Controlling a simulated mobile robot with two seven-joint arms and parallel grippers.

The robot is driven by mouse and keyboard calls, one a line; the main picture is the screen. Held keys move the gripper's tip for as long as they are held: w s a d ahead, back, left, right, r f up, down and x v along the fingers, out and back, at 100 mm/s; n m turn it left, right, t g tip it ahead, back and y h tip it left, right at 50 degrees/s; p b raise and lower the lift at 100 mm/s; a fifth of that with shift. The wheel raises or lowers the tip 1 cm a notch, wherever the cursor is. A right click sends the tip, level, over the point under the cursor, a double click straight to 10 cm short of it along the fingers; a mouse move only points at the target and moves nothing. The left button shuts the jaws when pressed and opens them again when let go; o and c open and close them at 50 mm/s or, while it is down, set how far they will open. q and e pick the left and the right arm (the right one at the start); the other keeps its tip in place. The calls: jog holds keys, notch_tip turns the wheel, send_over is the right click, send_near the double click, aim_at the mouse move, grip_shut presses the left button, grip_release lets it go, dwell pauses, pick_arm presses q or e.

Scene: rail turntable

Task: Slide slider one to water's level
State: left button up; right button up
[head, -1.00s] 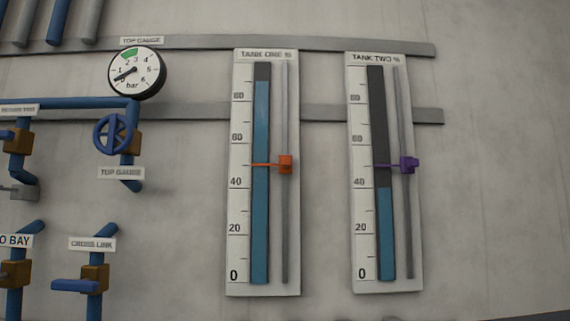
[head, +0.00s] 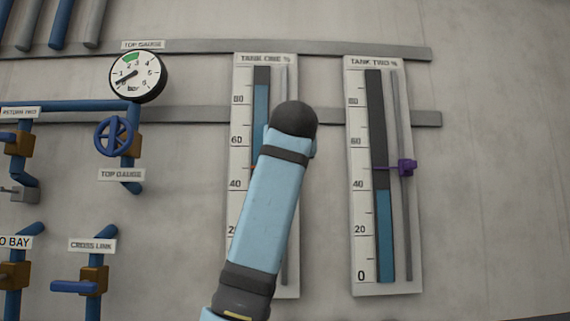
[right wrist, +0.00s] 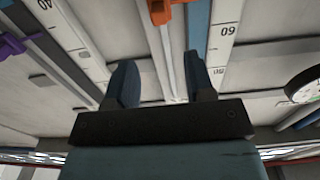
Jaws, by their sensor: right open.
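The tank one gauge (head: 265,58) is mostly covered by a light blue arm link of mine in the head view. Its blue water column (head: 261,100) tops out a little above the 80 mark. Slider one is hidden there except for a speck of orange. In the right wrist view the orange slider one (right wrist: 158,10) shows at the top edge, on its grey rail. My right gripper (right wrist: 160,75) is open and empty, its two fingers apart below the slider in that picture. It does not touch the slider. My left gripper is in neither view.
The tank two gauge (head: 372,62) with its purple slider (head: 407,167) stands to the right. A round pressure gauge (head: 139,76), a blue valve wheel (head: 113,136) and pipes are on the left. Grey rails (head: 320,115) run along the wall.

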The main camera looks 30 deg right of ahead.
jog(key=p+x, duration=0.3)
jog(key=x, duration=1.1)
jog(key=shift+a+r, duration=0.1)
